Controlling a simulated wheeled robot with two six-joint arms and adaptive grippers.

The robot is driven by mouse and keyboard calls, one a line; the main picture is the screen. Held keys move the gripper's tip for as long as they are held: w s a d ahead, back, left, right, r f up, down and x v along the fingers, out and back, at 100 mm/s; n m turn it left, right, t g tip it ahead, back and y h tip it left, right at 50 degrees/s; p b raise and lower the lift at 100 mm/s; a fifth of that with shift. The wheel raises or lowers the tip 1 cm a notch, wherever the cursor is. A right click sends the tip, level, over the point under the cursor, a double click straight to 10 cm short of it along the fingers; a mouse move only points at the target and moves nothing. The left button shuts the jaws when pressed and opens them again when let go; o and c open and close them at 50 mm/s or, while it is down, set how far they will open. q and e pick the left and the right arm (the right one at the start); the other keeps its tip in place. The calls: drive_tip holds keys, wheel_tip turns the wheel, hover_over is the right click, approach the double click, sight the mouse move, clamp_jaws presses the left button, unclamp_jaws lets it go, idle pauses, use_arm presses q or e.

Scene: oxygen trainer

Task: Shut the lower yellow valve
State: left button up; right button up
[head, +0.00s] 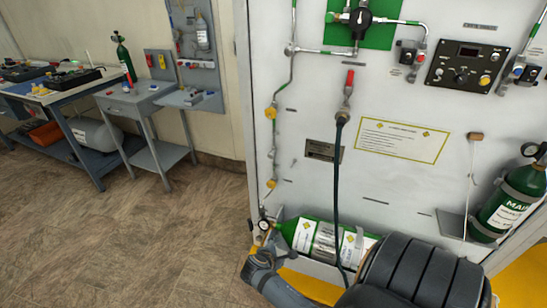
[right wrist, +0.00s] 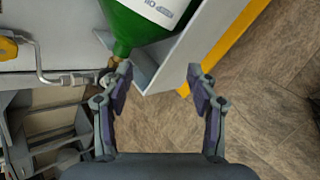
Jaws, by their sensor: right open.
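Two yellow valves sit on the thin pipe along the panel's left edge in the head view: an upper one (head: 272,112) and a lower one (head: 270,184). A yellow valve part (right wrist: 8,47) shows at the left edge of the right wrist view; I cannot tell for sure which valve it is. My right gripper (head: 258,258) is below the lower valve, apart from it, near the neck of the lying green cylinder (head: 323,240). In the right wrist view its fingers (right wrist: 160,76) are spread with nothing between them. My left gripper is not in view.
A small gauge (head: 263,225) stands just above my right gripper. A dark hose (head: 338,180) hangs down the panel. A green cylinder (head: 508,205) is strapped at the right. Workbenches (head: 75,105) stand at the left, with open floor (head: 130,245) before them.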

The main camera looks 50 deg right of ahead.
drive_tip(key=s+a+f+m+y+p, duration=0.1)
drive_tip(key=s+a+f+m+y, duration=0.2)
drive_tip(key=s+a+m+y, duration=0.1)
drive_tip(key=shift+s+a+m+y, duration=0.5)
drive_tip(key=shift+a+m, duration=0.5)
drive_tip(key=shift+a, duration=0.7)
